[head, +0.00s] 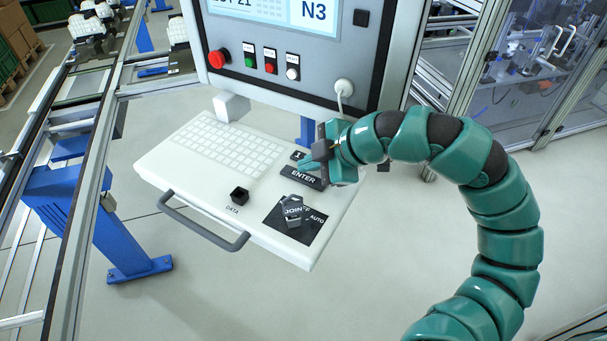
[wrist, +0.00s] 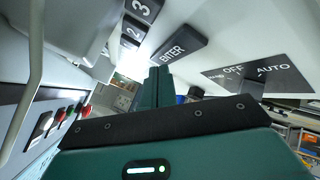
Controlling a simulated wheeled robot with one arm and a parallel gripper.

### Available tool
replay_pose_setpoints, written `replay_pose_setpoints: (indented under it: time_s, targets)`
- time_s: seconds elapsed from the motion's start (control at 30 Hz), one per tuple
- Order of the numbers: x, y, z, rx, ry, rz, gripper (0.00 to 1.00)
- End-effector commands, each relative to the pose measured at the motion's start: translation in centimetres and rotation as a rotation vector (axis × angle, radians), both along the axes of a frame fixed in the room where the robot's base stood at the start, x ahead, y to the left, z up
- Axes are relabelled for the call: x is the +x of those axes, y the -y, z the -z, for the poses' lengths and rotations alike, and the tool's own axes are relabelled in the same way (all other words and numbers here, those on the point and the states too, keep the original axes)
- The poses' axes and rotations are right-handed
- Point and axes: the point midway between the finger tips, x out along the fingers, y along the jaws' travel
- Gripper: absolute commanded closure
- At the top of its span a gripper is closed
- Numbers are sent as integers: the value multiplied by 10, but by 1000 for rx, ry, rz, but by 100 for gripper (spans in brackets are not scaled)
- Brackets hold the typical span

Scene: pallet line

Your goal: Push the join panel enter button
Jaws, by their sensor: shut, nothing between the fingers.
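The ENTER button (head: 304,178) is a dark wide key with white lettering on the white keyboard shelf (head: 185,150). It also shows in the wrist view (wrist: 178,44), just beyond my fingertips. My gripper (head: 306,165) is over the shelf at the upper left end of the ENTER button. In the wrist view its green fingers (wrist: 155,85) are together and point toward the lower edge of the button. I cannot tell whether the fingertips touch it. Nothing is between them. The JOIN selector (head: 293,211) sits on a dark plate marked AUTO, nearer the shelf's front.
A grey control panel (head: 262,85) with a red stop knob (head: 218,58) and small buttons stands behind the shelf. A black DATA socket (head: 239,195) and a grey handle (head: 205,228) are on the shelf's front side. A rail frame (head: 93,170) runs at left. The front floor is clear.

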Motion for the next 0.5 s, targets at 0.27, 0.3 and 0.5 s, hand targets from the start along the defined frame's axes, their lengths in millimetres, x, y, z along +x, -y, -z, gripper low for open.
replay_pose_setpoints:
  time_s: [0.27,0.3,0.5]
  targets:
    - [0,0,-15,0,1,1,100]
    - [0,0,-19,-1,2,1,100]
    - [1,0,-38,0,3,1,100]
